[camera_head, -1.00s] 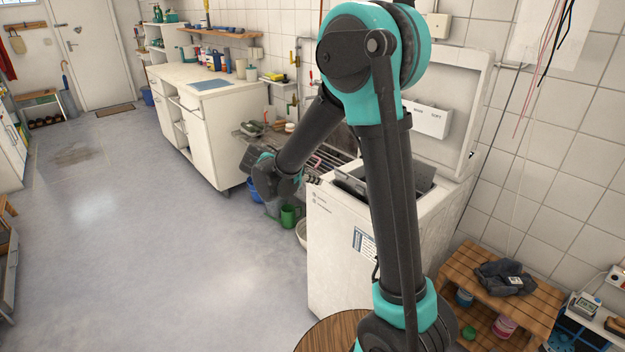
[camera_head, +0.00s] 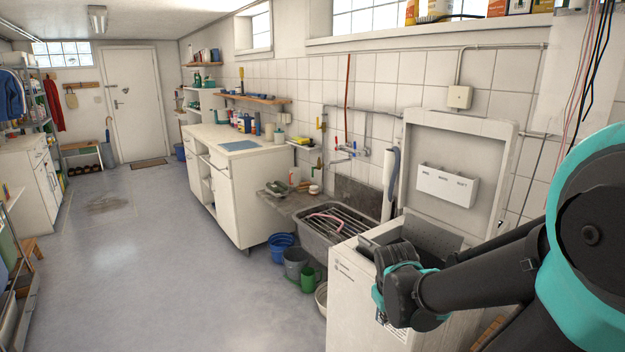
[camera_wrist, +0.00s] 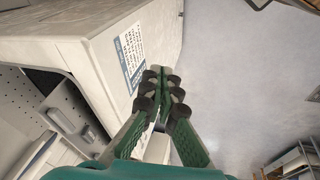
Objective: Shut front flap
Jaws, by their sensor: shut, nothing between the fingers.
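A white top-loading washer (camera_head: 352,300) stands at the right with its lid (camera_head: 455,165) raised against the wall. Its top opening shows a dark grey perforated drum panel (camera_head: 432,234). In the wrist view, the perforated metal (camera_wrist: 38,98) and a grey latch-like piece (camera_wrist: 72,138) show at the left, inside the opening. I cannot tell clearly which part is the front flap. My gripper (camera_wrist: 166,88) is shut and empty. In the wrist view it overlaps the washer's edge near the blue-and-white label (camera_wrist: 129,62). In the head view my wrist hides the fingertips and part of the opening.
A sink (camera_head: 335,228) with a rack is left of the washer. Blue (camera_head: 281,246), grey (camera_head: 295,262) and green (camera_head: 308,279) containers and a pale basin (camera_head: 321,297) stand on the floor beside it. The floor (camera_head: 200,250) to the left is clear.

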